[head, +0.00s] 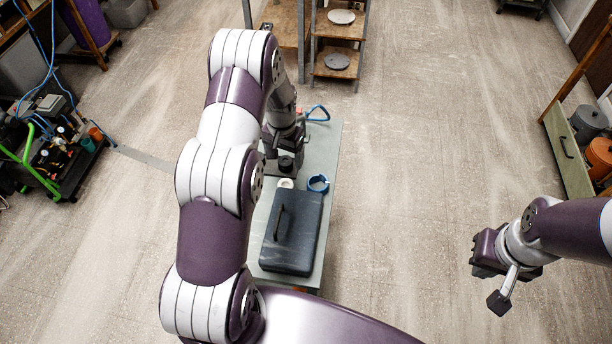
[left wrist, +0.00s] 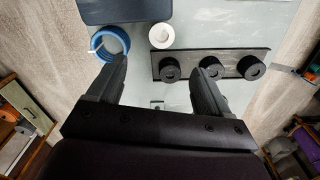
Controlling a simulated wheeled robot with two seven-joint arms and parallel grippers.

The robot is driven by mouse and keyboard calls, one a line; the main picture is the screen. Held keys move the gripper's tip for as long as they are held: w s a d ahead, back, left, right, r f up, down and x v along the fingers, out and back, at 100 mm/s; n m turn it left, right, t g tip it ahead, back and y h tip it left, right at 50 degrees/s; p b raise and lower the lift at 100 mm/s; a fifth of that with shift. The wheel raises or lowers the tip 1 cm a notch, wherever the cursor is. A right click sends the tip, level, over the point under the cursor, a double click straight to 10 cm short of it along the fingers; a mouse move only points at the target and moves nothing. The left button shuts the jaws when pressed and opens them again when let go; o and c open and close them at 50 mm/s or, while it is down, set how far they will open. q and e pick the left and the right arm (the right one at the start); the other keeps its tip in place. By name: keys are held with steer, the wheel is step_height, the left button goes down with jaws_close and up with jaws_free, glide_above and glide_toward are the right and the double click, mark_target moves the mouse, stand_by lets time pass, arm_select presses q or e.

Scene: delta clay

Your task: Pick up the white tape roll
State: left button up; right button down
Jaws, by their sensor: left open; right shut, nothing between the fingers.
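The white tape roll (head: 286,183) lies on the bench between the dark case and a plate with black round pieces. In the left wrist view the white tape roll (left wrist: 161,35) lies flat, beyond the fingertips and roughly centred between them. My left gripper (head: 284,146) is over the bench, pointing down, partly hidden by my arm.
A blue ring (head: 318,183) lies just right of the tape roll. A dark case (head: 292,232) with a handle fills the near bench (head: 326,205). A plate with black round pieces (left wrist: 248,68) is close beside the roll. A blue-handled item (head: 318,113) is at the far end.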

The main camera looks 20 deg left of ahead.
mark_target(285, 185)
arm_select(q)
steer(key=f+p, duration=0.1)
steer(key=f, duration=0.2)
steer(key=f+p, duration=0.2)
steer(key=f, duration=0.2)
steer(key=f+p, duration=0.1)
steer(key=f, duration=0.3)
steer(key=shift+s+a+f+p, duration=0.1)
steer(key=shift+s+f+p, duration=0.05)
steer(key=shift+s+p, duration=0.15)
steer(key=shift+f, duration=0.4)
steer(key=shift+w+f, duration=0.1)
steer(key=shift+f, duration=0.1)
steer(key=shift+r, duration=0.1)
steer(key=c, duration=1.1)
